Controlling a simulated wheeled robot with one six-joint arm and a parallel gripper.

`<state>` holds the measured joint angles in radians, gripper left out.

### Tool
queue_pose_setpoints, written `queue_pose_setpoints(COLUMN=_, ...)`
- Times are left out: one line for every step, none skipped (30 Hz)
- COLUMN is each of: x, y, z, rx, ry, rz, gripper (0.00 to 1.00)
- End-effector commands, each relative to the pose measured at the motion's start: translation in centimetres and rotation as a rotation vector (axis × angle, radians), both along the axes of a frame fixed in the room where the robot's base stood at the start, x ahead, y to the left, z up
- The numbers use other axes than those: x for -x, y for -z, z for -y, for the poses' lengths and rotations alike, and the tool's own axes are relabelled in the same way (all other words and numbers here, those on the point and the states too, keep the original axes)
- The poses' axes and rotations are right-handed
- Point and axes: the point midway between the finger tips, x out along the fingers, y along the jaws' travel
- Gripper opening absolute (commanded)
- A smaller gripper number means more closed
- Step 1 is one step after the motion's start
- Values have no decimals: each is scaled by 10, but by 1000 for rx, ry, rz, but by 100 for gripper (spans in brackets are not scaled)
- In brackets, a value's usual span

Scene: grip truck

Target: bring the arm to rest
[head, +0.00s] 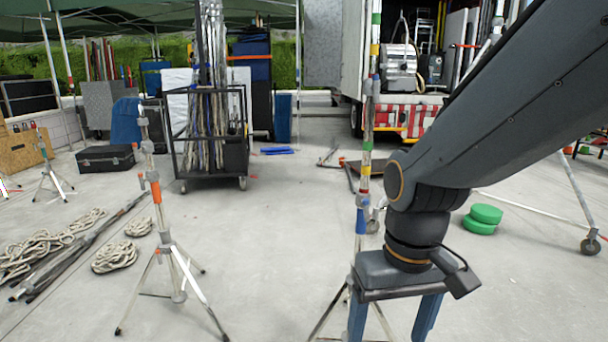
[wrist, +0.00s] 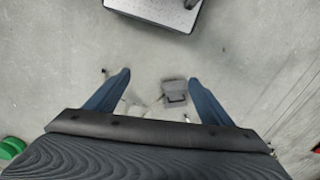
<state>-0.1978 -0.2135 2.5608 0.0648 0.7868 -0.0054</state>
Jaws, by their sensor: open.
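My gripper (head: 392,318) hangs at the end of my arm in the right half of the head view, pointing down. Its two blue fingers are spread apart. The lower finger ends run out of the head view. In the wrist view the fingers (wrist: 158,88) are also apart, with bare concrete and a small grey object between and below them. I see nothing held. A light stand with coloured tape bands (head: 366,150) stands behind the gripper, partly hidden by it. I cannot tell how far apart they are.
Another stand (head: 160,195) with spread legs is left of centre. Coiled ropes (head: 115,257) and dark poles lie at the left. A wheeled pole cart (head: 243,130) stands behind. Green discs (head: 486,215) lie at right. The middle floor is clear.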

Motion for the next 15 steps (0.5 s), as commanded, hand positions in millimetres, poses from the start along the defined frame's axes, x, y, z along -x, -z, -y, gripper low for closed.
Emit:
queue_pose_setpoints(x=1, y=-7, z=3, rx=2, ry=10, rz=0, gripper=75)
queue_pose_setpoints(x=1, y=-9, z=5, rx=3, ry=15, rz=-1, gripper=75)
queue_pose_setpoints(x=0, y=-12, z=7, rx=5, ry=22, rz=-1, gripper=75)
queue_pose_setpoints(x=0, y=-13, z=8, rx=6, ry=26, rz=-1, gripper=75)
queue_pose_setpoints(x=0, y=-15, z=10, rx=8, ry=31, rz=-1, gripper=75)
queue_pose_setpoints(x=0, y=-19, z=13, rx=10, ry=39, rz=0, gripper=75)
queue_pose_setpoints(x=0, y=-20, z=15, rx=11, ry=44, rz=0, gripper=75)
queue_pose_setpoints(x=0, y=-23, z=17, rx=12, ry=50, rz=-2, gripper=75)
queue_pose_setpoints(x=0, y=-26, z=20, rx=15, ry=59, rz=-2, gripper=75)
queue_pose_setpoints(x=-1, y=-29, z=22, rx=16, ry=65, rz=-2, gripper=75)
queue_pose_setpoints(x=0, y=-32, z=25, rx=18, ry=73, rz=-3, gripper=75)
queue_pose_setpoints(x=0, y=-37, z=29, rx=21, ry=83, rz=-4, gripper=75)
queue_pose_setpoints(x=0, y=-41, z=33, rx=24, ry=91, rz=-2, gripper=75)
queue_pose_setpoints(x=1, y=-44, z=36, rx=26, ry=100, rz=-4, gripper=75)
queue_pose_setpoints(x=2, y=-49, z=41, rx=29, ry=111, rz=-5, gripper=75)
